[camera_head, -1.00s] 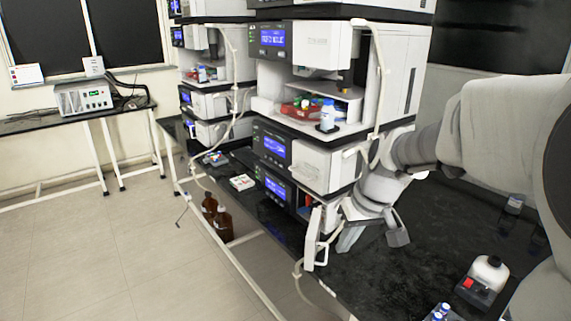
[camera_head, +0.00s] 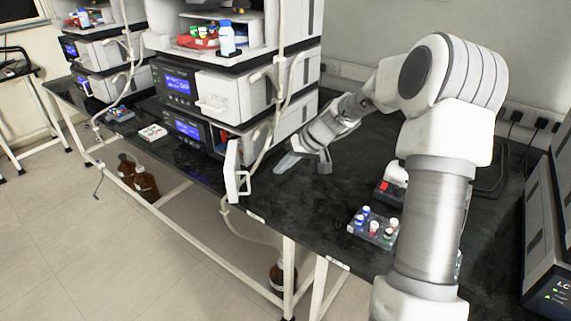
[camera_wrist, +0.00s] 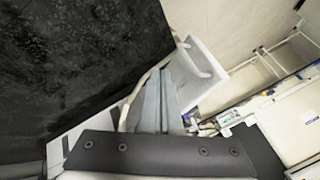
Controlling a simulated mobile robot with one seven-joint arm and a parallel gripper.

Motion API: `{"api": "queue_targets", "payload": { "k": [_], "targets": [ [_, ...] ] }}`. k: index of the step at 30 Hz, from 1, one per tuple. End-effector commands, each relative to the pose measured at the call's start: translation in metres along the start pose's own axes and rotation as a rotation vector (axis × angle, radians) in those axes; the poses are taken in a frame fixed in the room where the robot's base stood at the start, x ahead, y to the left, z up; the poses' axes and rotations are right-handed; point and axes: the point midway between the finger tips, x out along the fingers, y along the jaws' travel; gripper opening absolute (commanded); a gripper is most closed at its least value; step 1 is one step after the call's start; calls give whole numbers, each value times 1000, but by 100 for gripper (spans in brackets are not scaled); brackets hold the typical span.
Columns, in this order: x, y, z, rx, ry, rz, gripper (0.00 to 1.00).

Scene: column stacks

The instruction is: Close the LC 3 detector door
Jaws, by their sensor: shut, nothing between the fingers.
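The detector door (camera_head: 234,172) is a white panel with a bar handle. It stands open, swung out from the lowest module (camera_head: 190,128) of the nearer stack, past the bench's front edge. My gripper (camera_head: 279,166) is shut and empty, low over the black bench to the right of the door. A gap shows between them in the head view. In the wrist view, my gripper's grey fingers (camera_wrist: 174,72) point toward the door (camera_wrist: 205,72), whose inner or outer face I cannot tell. Whether they touch there is unclear. The opening behind the door is partly hidden.
A pale tube (camera_head: 277,125) hangs down the stack's front near the door. Brown bottles (camera_head: 145,184) stand below the bench. Black bench top beside my gripper is clear.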

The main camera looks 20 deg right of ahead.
Motion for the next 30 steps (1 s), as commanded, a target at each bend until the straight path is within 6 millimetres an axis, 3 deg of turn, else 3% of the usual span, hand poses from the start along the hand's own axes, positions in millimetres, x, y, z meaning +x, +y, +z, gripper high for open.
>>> {"api": "queue_targets", "payload": {
  "k": [1,7,15,30],
  "targets": [
    [14,0,2,-1,-4,-3,0],
    [56,0,2,-1,-4,-2,0],
    [68,-31,0,-2,0,1,0],
    [71,-36,1,1,0,2,0]
  ]
}}
